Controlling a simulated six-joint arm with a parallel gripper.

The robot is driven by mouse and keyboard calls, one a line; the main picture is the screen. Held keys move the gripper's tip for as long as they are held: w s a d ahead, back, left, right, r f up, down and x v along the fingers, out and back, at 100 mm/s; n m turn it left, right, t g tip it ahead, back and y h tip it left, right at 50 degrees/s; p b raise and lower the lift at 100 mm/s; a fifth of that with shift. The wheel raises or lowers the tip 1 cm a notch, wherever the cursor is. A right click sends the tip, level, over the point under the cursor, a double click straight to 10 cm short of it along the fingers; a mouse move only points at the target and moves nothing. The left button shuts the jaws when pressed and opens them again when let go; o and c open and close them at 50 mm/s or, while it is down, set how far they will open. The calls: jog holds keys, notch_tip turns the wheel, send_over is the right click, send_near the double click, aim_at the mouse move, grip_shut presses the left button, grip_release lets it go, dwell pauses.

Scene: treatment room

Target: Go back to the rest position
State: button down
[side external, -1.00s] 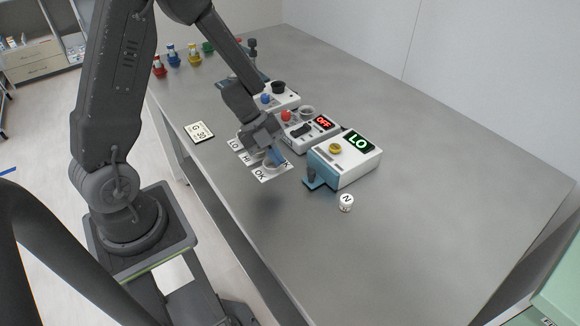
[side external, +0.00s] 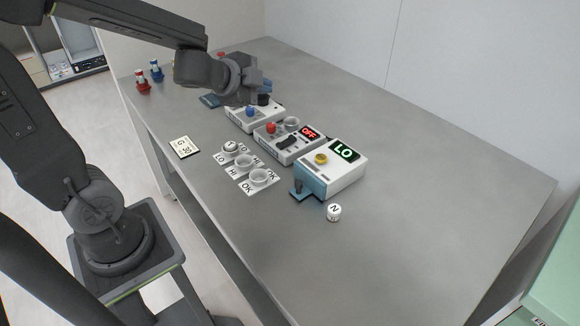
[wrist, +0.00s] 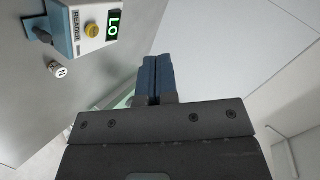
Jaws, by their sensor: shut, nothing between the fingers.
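My gripper (side external: 264,87) is shut and empty, raised over the far part of the table. Its blue fingers (wrist: 155,75) meet in the wrist view. The white reader (side external: 332,172) shows a green LO and has a yellow button. It also shows at upper left in the wrist view (wrist: 91,18). A small white vial marked N (side external: 333,212) stands on the table in front of the reader. Three cups stand by cards marked LO, HI and OK; the LO cup (side external: 230,150) holds a white-topped item, while the OK cup (side external: 259,178) looks empty.
A white unit (side external: 289,143) with a red OFF display stands beside the reader. Another unit with a blue button (side external: 253,116) stands behind it, partly under my gripper. A card (side external: 184,147) lies near the left edge. The table's (side external: 420,215) right part is clear.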

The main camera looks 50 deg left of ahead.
jog(key=s+d+r+n+g, duration=0.1)
jog(key=s+d+n+g, duration=0.2)
jog(key=s, duration=0.5)
jog(key=s+d+r+n+g+h, duration=0.1)
jog(key=s+d+n+g, duration=0.2)
jog(key=s+d+n, duration=0.3)
jog(key=s+n, duration=0.2)
jog(key=s, duration=0.1)
jog(key=shift+s+d+r, duration=0.15)
jog(key=shift+d+r, duration=0.05)
jog(key=shift+d, duration=0.1)
